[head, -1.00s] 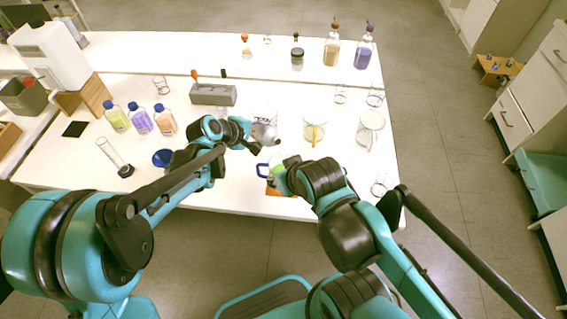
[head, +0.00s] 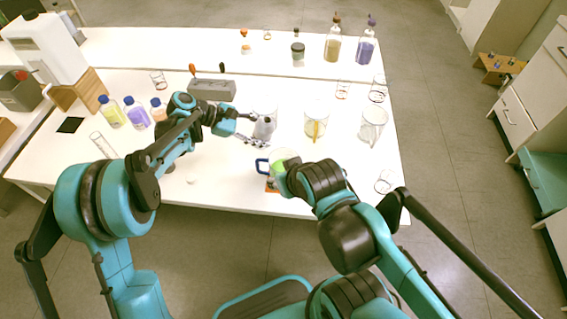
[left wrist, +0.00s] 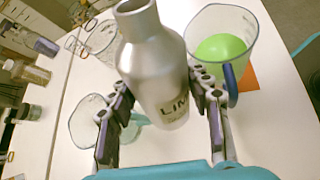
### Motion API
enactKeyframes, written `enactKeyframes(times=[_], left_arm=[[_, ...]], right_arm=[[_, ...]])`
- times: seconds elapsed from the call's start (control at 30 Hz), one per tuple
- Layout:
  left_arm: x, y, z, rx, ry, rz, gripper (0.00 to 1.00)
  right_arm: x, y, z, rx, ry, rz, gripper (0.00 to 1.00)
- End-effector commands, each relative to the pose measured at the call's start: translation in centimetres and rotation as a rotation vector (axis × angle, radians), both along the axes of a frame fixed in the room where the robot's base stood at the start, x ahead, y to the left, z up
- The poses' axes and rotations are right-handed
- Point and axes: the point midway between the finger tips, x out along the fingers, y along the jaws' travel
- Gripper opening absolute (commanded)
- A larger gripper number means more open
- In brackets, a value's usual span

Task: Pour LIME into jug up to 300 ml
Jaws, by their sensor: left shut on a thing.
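A silver metal bottle (head: 264,127), its label reading "LIM" with the rest hidden, is held above the table. It also shows in the left wrist view (left wrist: 155,65), with its open mouth toward the top. My left gripper (head: 250,134) is shut around its body. The jug (head: 290,156) has a blue handle and bright green content, and stands close by, nearer to me than the bottle. In the left wrist view the jug (left wrist: 240,65) is right of the bottle. My right gripper is at the jug, mostly hidden behind my own right wrist. The liquid level cannot be read.
An orange mat (left wrist: 249,80) lies by the jug. Clear beakers (head: 316,115) (head: 372,123) stand to the right. Several coloured bottles (head: 111,113) stand left, near a grey holder (head: 212,89). Bottles (head: 332,45) stand on the back surface. The table's front right is mostly clear.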

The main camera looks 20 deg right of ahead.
Motion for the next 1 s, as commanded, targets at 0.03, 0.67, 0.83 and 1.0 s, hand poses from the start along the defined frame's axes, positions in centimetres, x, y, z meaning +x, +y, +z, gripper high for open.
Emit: enactKeyframes(times=[0.03, 0.67, 0.83, 1.0], left_arm=[[0.2, 0.0, -0.6, -0.010, 0.036, -0.001, 0.08], [0.6, 0.2, -2.6, -0.055, 0.222, 0.000, 0.08], [0.7, 0.2, -3.9, -0.074, 0.302, -0.001, 0.08], [0.7, 0.1, -4.3, -0.079, 0.323, 0.000, 0.08]], right_arm=[[0.0, 0.0, -0.7, 0.000, 0.000, 0.000, 0.40], [0.0, 0.0, -0.6, 0.000, 0.000, 0.000, 0.40], [0.0, 0.0, -0.6, 0.000, 0.000, 0.000, 0.40], [0.0, 0.0, -0.6, 0.000, 0.000, 0.000, 0.40]])
